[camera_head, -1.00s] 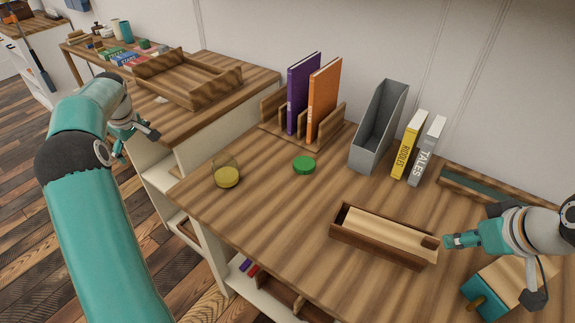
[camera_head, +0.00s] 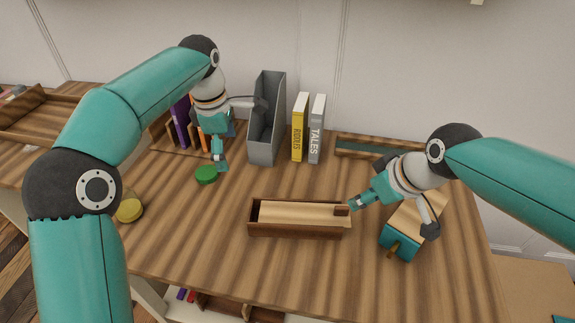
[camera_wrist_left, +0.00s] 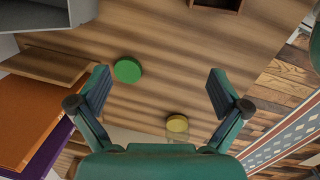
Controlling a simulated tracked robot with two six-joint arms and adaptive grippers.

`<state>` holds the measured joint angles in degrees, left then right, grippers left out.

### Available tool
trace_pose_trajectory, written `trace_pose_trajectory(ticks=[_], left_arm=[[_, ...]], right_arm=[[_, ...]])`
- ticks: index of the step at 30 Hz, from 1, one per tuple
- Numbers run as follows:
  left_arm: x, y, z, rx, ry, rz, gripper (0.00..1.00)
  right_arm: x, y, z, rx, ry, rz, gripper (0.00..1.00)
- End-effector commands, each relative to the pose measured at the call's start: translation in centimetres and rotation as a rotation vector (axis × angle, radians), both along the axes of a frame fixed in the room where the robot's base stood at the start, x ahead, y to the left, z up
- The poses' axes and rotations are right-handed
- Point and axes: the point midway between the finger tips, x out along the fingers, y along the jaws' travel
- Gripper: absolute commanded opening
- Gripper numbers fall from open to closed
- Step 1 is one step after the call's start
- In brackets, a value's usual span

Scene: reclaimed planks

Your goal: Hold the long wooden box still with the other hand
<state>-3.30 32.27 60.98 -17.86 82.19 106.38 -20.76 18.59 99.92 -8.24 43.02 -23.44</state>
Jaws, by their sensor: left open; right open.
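The long dark wooden box (camera_head: 292,233) lies on the table in the head view. Its pale lid (camera_head: 300,214) is slid partly out past the right end and has a dark block (camera_head: 341,211) on it. What looks like the box's end (camera_wrist_left: 218,4) shows at the top edge of the left wrist view. My left gripper (camera_head: 242,135) is open and empty, above the table behind and left of the box, apart from it. My right gripper (camera_head: 392,216) is open at the box's right end, one fingertip close to the block; I cannot tell whether it touches.
Behind are a grey file holder (camera_head: 264,140), a yellow book (camera_head: 299,128) and a grey book (camera_head: 317,130). The table before the box is clear.

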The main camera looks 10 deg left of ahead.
Motion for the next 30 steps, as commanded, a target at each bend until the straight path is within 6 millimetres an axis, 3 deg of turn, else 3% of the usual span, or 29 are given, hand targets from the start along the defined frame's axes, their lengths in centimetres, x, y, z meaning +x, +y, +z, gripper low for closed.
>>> trace_pose_trajectory(ticks=[1, 3, 6, 10, 15, 20, 30], left_arm=[[-0.3, -3.2, 0.3, 0.001, 0.016, -0.022, 1.00], [-1.0, -6.7, 0.7, 0.007, 0.038, -0.033, 1.00], [-2.1, -10.7, 1.1, 0.020, 0.066, -0.043, 1.00], [-3.4, -14.0, 1.6, 0.037, 0.088, -0.052, 1.00], [-4.2, -15.7, 1.4, 0.048, 0.100, -0.052, 1.00], [-4.2, -15.7, 0.1, 0.050, 0.103, -0.051, 1.00], [-4.2, -15.6, -6.1, 0.049, 0.104, -0.051, 1.00]], right_arm=[[0.0, 0.0, 0.0, 0.000, 0.000, 0.000, 0.42], [0.0, 0.0, 0.0, 0.000, 0.000, 0.000, 0.42], [0.0, 0.0, 0.0, 0.000, 0.000, 0.000, 0.42], [0.0, 0.0, 0.0, 0.000, 0.000, 0.000, 0.42], [0.0, 0.0, 0.0, 0.000, 0.000, 0.000, 0.42], [0.0, 0.0, 0.0, 0.000, 0.000, 0.000, 0.42], [0.0, 0.0, 0.0, 0.000, 0.000, 0.000, 0.42]])
